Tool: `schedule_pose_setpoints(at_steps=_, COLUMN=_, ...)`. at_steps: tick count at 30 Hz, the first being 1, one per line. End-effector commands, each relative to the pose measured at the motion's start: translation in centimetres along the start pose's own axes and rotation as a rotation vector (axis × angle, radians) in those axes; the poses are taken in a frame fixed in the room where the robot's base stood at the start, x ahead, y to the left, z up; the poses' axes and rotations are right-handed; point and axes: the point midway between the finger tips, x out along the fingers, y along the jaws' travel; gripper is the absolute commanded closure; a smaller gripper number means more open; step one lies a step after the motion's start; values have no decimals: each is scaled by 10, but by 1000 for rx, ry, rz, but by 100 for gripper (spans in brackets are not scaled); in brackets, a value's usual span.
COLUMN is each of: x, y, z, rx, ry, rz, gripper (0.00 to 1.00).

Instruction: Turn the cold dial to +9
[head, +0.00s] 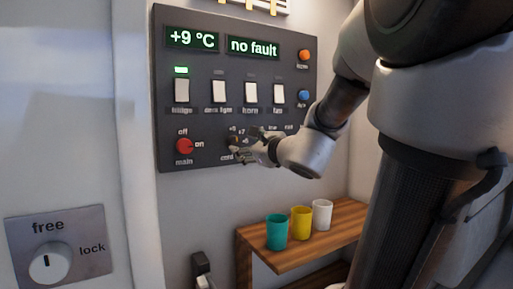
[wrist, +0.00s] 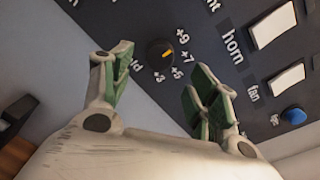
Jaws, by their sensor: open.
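The cold dial (wrist: 160,54) is a small black knob with an orange pointer mark. In the wrist view its labels +3, +5, +7 and +9 show around it, and the mark points toward +9. In the head view the dial is mostly hidden behind my gripper (head: 246,149). The display (head: 193,39) at the panel's top reads +9 °C. My gripper's two fingers also show in the wrist view (wrist: 162,62). They are open, spread to either side of the dial, with nothing held between them. Gaps show between the dial and both fingers.
The dark panel (head: 225,110) carries a "no fault" display (head: 254,48), a row of white switches, orange (head: 304,55) and blue (head: 304,95) buttons, and a red main knob (head: 184,146). Teal (head: 277,232), yellow (head: 301,222) and white (head: 322,214) cups stand on a wooden shelf (head: 275,260) below.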

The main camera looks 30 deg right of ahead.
Motion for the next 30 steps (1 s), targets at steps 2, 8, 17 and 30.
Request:
schedule_pose_setpoints(at_steps=2, x=-18, y=-2, z=1, rx=-4, ry=-2, rz=-6, gripper=40)
schedule_pose_setpoints(at_steps=8, x=-47, y=-1, z=0, rx=-3, ry=-1, rz=-4, gripper=40)
schedule_pose_setpoints(at_steps=17, x=-56, y=0, z=0, rx=1, ry=0, rz=1, gripper=40)
schedule_pose_setpoints(at_steps=30, x=-87, y=51, z=-49, rx=-501, ry=73, rz=297, gripper=40)
